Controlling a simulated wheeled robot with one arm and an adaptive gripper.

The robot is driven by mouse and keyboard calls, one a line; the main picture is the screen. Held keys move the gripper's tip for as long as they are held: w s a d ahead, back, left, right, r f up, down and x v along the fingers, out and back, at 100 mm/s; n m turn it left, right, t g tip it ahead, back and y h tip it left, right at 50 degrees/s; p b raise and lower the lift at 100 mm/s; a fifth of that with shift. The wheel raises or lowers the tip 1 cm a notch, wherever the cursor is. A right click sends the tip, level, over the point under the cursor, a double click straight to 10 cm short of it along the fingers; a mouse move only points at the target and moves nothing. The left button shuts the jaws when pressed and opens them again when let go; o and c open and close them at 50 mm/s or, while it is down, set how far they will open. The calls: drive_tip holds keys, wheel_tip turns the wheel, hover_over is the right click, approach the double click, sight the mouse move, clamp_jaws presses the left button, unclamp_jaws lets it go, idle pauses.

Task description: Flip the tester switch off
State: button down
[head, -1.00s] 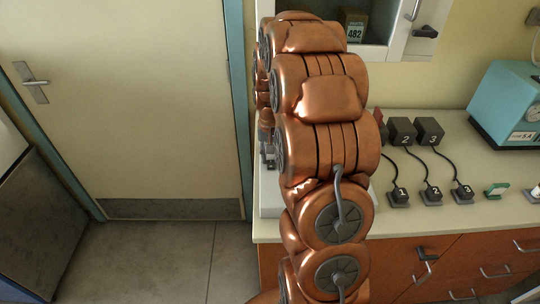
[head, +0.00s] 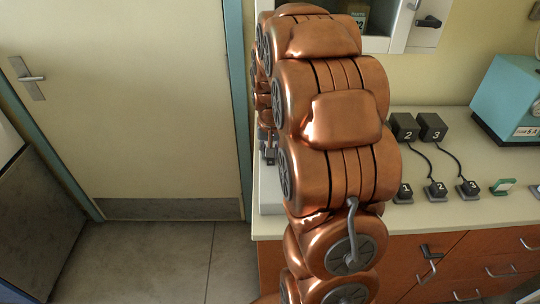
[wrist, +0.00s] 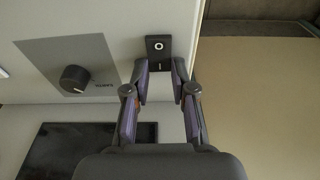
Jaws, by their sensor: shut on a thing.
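In the wrist view, a small black switch (wrist: 158,47) with a white ring mark sits on a pale panel (wrist: 110,15). My gripper (wrist: 160,68) has its two fingers closed in on either side of the switch, with the fingertips at its sides. In the head view, a pale grey box (head: 270,190) on the counter is mostly hidden behind my copper-coloured arm. The gripper is largely hidden there too.
The pale panel also carries a black knob (wrist: 75,79) and a dark screen (wrist: 70,150). On the counter (head: 440,212) stand black numbered blocks (head: 432,128) with cords and a teal device (head: 508,100). A wall cabinet (head: 400,25) hangs above. Floor at left is clear.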

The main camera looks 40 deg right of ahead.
drive_tip(key=shift+s+a+t+h+b, duration=0.1)
drive_tip(key=shift+t+h+b, duration=0.35)
drive_tip(key=shift+b, duration=0.25)
drive_tip(key=c, duration=1)
unclamp_jaws()
drive_tip(key=shift+o, duration=0.2)
drive_tip(key=shift+r, duration=0.1)
drive_tip(key=v, duration=1.2)
drive_tip(key=s+a+f+n+g+y, duration=0.1)
drive_tip(key=s+a+f+n+g, duration=0.1)
drive_tip(key=s+a, duration=0.8)
drive_tip(key=s+a+f+n+g+y, duration=0.1)
drive_tip(key=s+a+f+n, duration=0.4)
drive_tip(key=s+a, duration=0.6)
drive_tip(key=s+g, duration=0.1)
drive_tip(key=s, duration=0.3)
drive_tip(key=shift+s, duration=0.15)
